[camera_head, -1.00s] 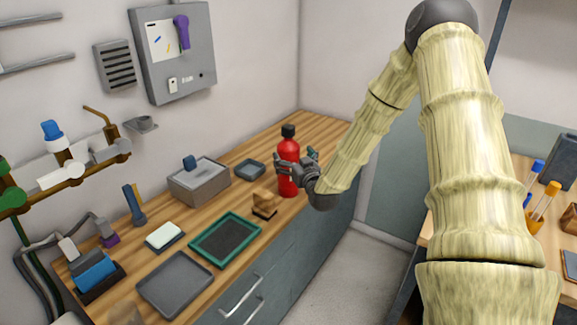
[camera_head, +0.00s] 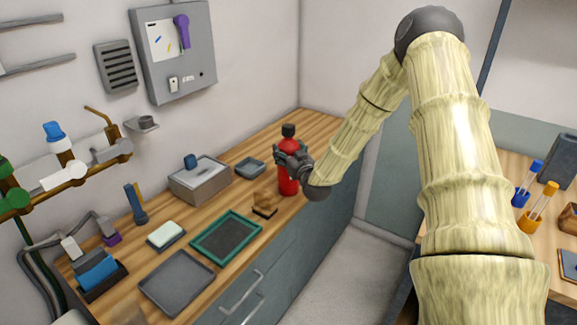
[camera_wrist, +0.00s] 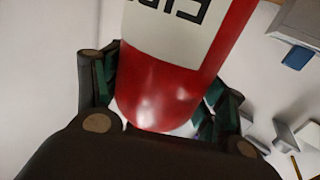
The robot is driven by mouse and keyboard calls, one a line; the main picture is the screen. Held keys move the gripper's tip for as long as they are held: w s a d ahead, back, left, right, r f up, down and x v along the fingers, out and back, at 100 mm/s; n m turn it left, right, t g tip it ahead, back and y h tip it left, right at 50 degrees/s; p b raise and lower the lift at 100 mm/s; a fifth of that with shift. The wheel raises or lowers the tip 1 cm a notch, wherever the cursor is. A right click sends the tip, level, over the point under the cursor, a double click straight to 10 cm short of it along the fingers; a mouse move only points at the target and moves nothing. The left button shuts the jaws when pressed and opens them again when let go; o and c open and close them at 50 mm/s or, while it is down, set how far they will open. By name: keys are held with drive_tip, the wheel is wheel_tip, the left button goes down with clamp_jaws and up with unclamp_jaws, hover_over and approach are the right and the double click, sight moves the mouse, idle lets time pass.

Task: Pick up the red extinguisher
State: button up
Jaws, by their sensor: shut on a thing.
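The red extinguisher (camera_head: 289,178) stands upright near the back right end of the wooden counter, with a black top. My gripper (camera_head: 286,160) is at its upper body, coming from the right, with its fingers around it. In the wrist view the extinguisher (camera_wrist: 165,85) fills the middle, red with a white label and black letters. The gripper's green-padded fingers (camera_wrist: 165,95) lie on both sides of it, shut on it. Whether its base touches the counter is hard to tell.
A small brown wooden object (camera_head: 265,202) stands left of the extinguisher near the front edge. A dark shallow dish (camera_head: 250,168) and a grey box (camera_head: 199,182) are behind it. A green-rimmed tray (camera_head: 226,238) and a grey tray (camera_head: 177,283) lie further left.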

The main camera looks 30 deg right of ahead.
drive_tip(key=c, duration=0.6)
drive_tip(key=shift+r, duration=0.1)
clamp_jaws()
drive_tip(key=shift+r, duration=0.15)
